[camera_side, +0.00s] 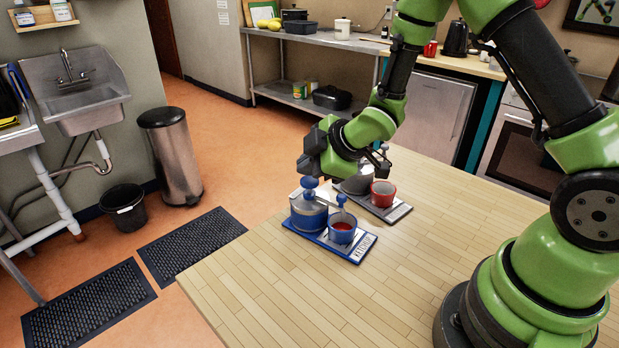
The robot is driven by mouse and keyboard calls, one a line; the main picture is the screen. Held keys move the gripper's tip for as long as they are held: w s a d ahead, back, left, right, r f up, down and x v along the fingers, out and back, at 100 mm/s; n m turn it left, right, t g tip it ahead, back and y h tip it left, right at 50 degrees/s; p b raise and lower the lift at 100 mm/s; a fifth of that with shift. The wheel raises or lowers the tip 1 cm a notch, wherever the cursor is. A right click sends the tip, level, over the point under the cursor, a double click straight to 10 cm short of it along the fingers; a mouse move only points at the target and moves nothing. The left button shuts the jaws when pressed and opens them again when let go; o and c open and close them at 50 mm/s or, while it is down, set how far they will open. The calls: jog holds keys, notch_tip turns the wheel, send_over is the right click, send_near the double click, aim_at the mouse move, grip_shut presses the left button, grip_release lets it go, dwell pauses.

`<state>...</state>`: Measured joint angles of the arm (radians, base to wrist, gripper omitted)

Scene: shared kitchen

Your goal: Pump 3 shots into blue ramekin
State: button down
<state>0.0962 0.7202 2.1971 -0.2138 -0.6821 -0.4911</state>
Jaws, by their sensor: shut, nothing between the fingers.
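A blue ketchup pump pot (309,214) stands on a blue tray (325,243), with a round blue knob on top. The blue ramekin (342,229) sits on the same tray at its right, under the blue spout end, and red sauce shows inside it. My gripper (311,172) is shut and empty. It is directly over the pump's knob, very close to it; I cannot tell whether it touches. The fingertips are partly hidden by the dark gripper body.
Just behind, a dark tray (396,212) holds a red ramekin (382,194) and a grey pot (356,184), partly hidden by my gripper. The wooden table (330,305) is clear in front. Its left edge drops to the floor with black mats.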

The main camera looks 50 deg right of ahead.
aim_at(310, 181)
jog(key=shift+f, duration=1.15)
dwell(1.0)
jog(key=shift+r, duration=1.65)
jog(key=shift+r, duration=3)
jog(key=shift+r, duration=0.1)
